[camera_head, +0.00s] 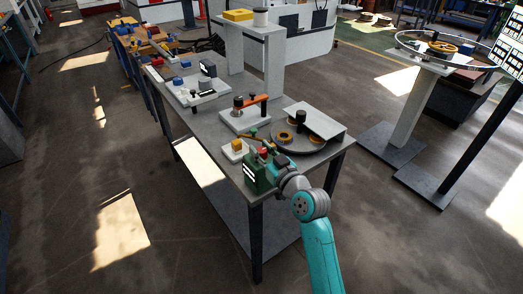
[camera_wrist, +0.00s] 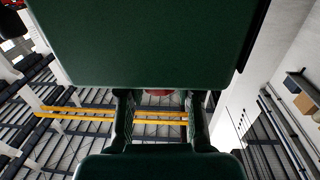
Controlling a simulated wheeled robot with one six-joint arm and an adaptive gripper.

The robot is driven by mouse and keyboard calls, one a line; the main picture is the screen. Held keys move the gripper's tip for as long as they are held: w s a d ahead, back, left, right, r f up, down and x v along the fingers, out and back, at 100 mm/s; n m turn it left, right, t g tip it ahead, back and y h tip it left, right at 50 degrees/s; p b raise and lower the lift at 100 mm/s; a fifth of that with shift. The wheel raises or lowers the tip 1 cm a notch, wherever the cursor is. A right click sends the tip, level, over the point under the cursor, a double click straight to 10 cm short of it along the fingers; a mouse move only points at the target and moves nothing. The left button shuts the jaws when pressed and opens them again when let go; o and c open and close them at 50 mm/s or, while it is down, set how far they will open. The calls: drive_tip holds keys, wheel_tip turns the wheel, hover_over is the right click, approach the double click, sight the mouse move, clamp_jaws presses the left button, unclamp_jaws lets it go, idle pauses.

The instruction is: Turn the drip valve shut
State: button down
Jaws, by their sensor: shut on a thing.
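A small red part, apparently the drip valve's knob (camera_head: 263,151), shows at the gripper's tip. In the wrist view, the two dark fingers (camera_wrist: 158,105) stand either side of a red piece (camera_wrist: 158,92), and the gripper is shut on it. A large dark green surface covers the upper part of that view and hides most of the valve. The valve's turn angle cannot be told.
An orange-handled tool (camera_head: 250,104) sits farther back. The grey workbench (camera_head: 208,118) is bare in places. A wheel stand (camera_head: 412,108) is at right.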

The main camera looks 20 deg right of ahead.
drive_tip(key=shift+n+y, duration=0.5)
drive_tip(key=shift+y, duration=0.2)
drive_tip(key=c, duration=0.8)
unclamp_jaws()
drive_tip(key=shift+o, duration=0.2)
drive_tip(key=v, duration=1.2)
